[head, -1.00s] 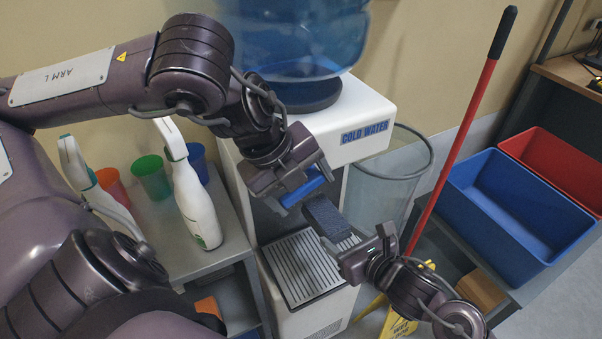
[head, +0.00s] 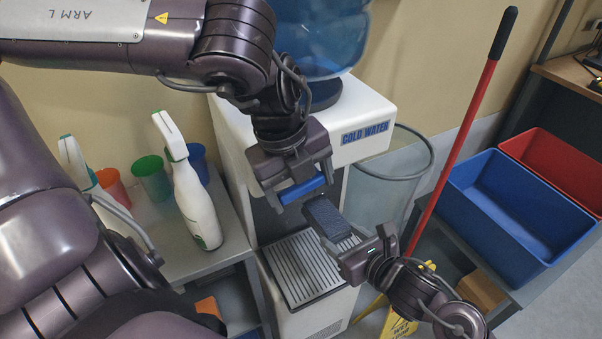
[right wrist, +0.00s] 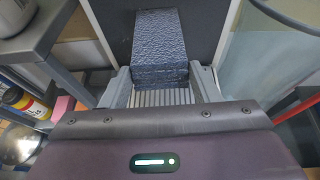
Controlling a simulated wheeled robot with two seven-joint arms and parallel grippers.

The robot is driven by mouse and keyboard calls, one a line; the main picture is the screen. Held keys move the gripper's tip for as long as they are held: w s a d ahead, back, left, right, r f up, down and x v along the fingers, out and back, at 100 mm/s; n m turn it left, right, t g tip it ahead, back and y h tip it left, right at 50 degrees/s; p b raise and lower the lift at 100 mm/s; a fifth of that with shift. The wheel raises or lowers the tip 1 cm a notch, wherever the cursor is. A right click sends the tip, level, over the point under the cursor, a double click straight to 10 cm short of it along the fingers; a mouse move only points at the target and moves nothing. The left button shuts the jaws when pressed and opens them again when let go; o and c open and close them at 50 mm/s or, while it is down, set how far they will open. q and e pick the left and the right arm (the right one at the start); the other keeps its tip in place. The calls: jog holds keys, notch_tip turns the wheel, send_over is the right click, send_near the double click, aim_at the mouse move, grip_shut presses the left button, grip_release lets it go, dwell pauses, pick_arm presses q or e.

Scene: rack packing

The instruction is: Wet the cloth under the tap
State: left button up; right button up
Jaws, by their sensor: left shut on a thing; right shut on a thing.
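The dark blue, folded cloth (head: 327,219) is held over the drip grille (head: 303,268) of the white cold-water dispenser (head: 355,118). My right gripper (head: 362,250) is shut on its near end; the right wrist view shows the cloth (right wrist: 160,42) between both fingers. My left gripper (head: 297,186) is higher, at the dispenser's front, shut on a bright blue bar (head: 302,190) that looks like the tap's handle. The cloth is just below and right of this bar. The spout is hidden behind my left gripper, and I see no water stream.
A white spray bottle (head: 195,200) and coloured cups (head: 152,180) stand on a grey side table at left. A red-handled pole (head: 455,150), a clear bin (head: 385,185) and a blue crate (head: 515,210) are at right. A yellow floor sign (head: 400,318) stands low in front.

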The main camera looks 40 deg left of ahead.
aim_at(285, 192)
pick_arm(q)
jog(key=o, duration=1.4)
jog(key=shift+r, duration=0.1)
jog(key=v, duration=1.2)
